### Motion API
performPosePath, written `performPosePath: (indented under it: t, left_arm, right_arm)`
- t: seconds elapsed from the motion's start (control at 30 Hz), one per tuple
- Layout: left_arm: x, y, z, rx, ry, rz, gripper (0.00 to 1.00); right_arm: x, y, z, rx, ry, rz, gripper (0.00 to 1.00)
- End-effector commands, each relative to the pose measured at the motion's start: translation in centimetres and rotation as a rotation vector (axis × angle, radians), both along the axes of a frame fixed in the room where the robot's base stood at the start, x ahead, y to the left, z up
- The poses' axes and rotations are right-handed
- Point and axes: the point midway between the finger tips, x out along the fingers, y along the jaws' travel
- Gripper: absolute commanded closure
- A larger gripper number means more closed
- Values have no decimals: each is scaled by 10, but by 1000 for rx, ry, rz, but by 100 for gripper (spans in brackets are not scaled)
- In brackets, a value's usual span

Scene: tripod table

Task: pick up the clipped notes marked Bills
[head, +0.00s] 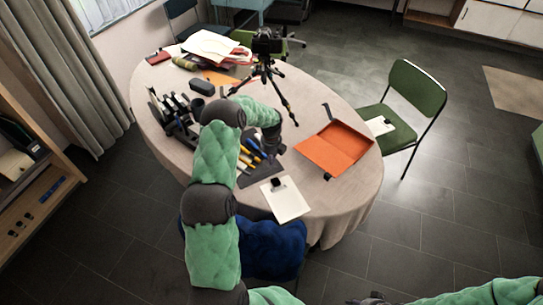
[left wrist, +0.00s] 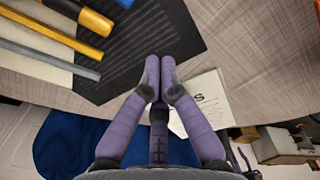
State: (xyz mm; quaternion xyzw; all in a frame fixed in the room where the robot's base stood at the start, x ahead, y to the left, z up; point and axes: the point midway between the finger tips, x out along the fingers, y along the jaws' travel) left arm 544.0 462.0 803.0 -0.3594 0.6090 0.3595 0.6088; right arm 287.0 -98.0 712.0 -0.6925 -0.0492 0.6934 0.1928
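White clipped notes (head: 285,200) with a dark clip lie at the table's front edge. In the left wrist view the notes (left wrist: 207,100) show a dark letter "S"; the rest of the word is hidden behind a finger. Another clipped white sheet (head: 380,125) lies on the green chair; its marking is too small to read. My left gripper (left wrist: 158,72) points down above the dark mat beside the notes. Its fingertips are together with nothing visible between them. My right arm shows at the bottom right of the head view; its gripper (head: 375,299) is dark and mostly cut off.
A dark mat (left wrist: 150,40) with pens and tools lies under and left of my left gripper. An orange folder (head: 335,148) lies right of it. A tripod with a camera (head: 267,42) and a black organizer (head: 172,112) stand on the table. A blue seat (head: 262,250) is below the front edge.

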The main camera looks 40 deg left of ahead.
Motion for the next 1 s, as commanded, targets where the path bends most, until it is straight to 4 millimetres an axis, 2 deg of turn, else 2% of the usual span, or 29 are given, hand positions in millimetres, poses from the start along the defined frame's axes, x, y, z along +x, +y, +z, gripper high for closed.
performPosePath:
  t: [0.03,0.2,0.5,1.0]
  left_arm:
    - [-1,0,-12,-2,3,0,100]
    - [-1,-1,-38,-1,2,0,100]
    - [-17,-30,-36,-1,0,-2,100]
    - [-20,-37,-35,-1,0,-1,100]
  right_arm:
    - [0,0,-4,0,0,0,60]
    - [0,0,-9,0,0,0,60]
    - [0,0,-13,0,0,0,60]
    - [0,0,-13,0,0,0,60]
